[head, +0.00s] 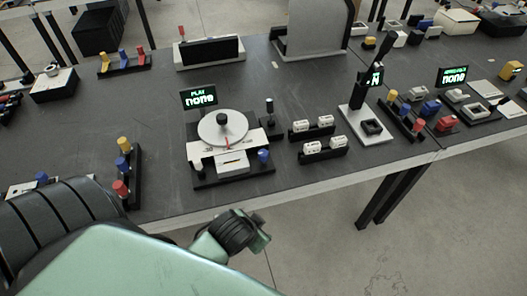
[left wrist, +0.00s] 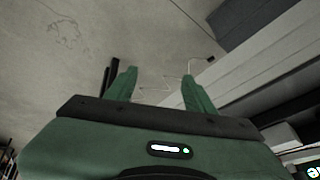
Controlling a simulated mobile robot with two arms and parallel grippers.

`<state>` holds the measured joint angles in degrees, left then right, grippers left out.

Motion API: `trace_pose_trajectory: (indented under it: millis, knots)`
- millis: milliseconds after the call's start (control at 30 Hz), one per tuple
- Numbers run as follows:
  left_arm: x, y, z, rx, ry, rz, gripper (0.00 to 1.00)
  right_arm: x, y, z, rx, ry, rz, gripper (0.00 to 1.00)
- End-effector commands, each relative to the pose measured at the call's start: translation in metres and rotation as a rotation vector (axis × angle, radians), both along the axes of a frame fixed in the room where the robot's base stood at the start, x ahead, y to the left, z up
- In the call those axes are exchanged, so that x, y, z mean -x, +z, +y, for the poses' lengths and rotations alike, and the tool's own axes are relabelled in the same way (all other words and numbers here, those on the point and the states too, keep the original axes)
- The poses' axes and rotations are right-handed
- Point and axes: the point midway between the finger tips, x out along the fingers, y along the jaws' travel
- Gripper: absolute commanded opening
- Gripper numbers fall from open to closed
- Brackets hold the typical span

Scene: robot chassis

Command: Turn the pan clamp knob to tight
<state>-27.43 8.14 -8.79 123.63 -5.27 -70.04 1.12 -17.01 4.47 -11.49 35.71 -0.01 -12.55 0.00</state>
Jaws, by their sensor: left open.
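A device with a white round disc (head: 222,129) stands on the dark table at the centre of the head view. A black knob (head: 222,119) sits on top of the disc. A blue knob (head: 263,156) stands at the front right of its base, and a small black post (head: 269,106) stands at its right. I cannot tell which of these is the pan clamp knob. In the left wrist view my left gripper (left wrist: 159,78) is open and empty, with floor beyond its fingers, apart from the device. My right gripper is not in view.
A display (head: 199,98) reading "PLAY none" stands behind the disc. A rack of coloured knobs (head: 129,172) is to the left, white blocks (head: 325,147) and a lever stand (head: 363,120) to the right.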

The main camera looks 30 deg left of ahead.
Motion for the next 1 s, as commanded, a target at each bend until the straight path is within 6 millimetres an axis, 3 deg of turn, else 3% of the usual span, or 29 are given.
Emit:
trace_pose_trajectory:
  millis: [33, 267, 367, 500, 600, 667, 767, 833, 933, 1000]
  knots:
    - [-0.022, 0.016, 0.005, -0.031, -0.010, -0.080, 0.54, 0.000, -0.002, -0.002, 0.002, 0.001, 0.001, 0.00]
    - [-0.120, 0.098, 0.016, -0.183, -0.096, -0.488, 0.54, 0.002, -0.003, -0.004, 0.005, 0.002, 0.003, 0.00]
    - [-0.167, 0.152, 0.009, -0.270, -0.187, -0.726, 0.54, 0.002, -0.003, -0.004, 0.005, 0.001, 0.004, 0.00]
    - [-0.217, 0.246, -0.031, -0.419, -0.424, -1.121, 0.54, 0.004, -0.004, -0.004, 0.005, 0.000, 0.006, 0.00]
    - [-0.228, 0.305, -0.085, -0.542, -0.718, -1.406, 0.54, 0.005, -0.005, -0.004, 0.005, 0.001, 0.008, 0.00]
    - [-0.222, 0.324, -0.120, -0.613, -0.934, -1.537, 0.54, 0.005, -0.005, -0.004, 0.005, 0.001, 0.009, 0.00]
    - [-0.205, 0.319, -0.167, -0.720, -1.352, -1.653, 0.54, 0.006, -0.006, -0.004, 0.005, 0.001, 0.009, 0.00]
    - [-0.193, 0.294, -0.183, -0.786, -1.675, -1.638, 0.54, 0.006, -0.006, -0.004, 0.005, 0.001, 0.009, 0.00]
    - [-0.185, 0.241, -0.170, -0.852, -2.143, -1.457, 0.54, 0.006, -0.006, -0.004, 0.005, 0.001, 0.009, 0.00]
    - [-0.186, 0.204, -0.135, -0.871, -2.432, -1.221, 0.54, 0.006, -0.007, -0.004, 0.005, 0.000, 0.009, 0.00]
